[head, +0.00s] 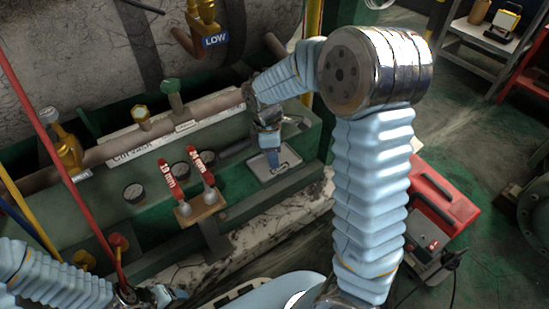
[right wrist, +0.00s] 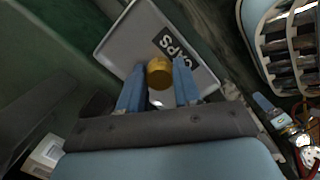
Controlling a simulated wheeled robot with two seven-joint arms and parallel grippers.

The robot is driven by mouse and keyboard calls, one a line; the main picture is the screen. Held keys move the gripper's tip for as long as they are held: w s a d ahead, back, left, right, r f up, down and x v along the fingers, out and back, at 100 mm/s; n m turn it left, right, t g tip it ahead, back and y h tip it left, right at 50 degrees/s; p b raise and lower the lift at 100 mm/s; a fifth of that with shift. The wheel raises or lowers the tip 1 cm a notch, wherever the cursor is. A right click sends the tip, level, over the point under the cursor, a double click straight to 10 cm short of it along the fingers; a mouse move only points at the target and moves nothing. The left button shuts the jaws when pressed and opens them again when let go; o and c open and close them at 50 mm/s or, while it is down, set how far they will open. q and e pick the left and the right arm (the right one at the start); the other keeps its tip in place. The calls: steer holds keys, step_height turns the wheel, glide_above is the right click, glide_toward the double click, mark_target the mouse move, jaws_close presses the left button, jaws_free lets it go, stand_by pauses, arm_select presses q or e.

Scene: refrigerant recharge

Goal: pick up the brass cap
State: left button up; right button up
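The brass cap (right wrist: 159,72) is a small round gold-coloured piece over the grey tray marked CAPS (right wrist: 118,42), in the right wrist view. My right gripper (right wrist: 160,64) is at the tray, its two blue fingers apart, one on each side of the cap. Any gap between fingers and cap is very small, and I see no clear grip. In the head view my right gripper (head: 277,160) points down into the tray (head: 258,168), and the cap is hidden there. My left gripper (head: 160,295) is low at the left of the head view, too small to read.
A green fitting (head: 173,92) and the LOW brass valve (head: 205,18) are behind. A red hose (head: 62,150) crosses at left. A red case (head: 440,195) stands on the floor at right.

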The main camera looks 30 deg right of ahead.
steer(key=c, duration=0.5)
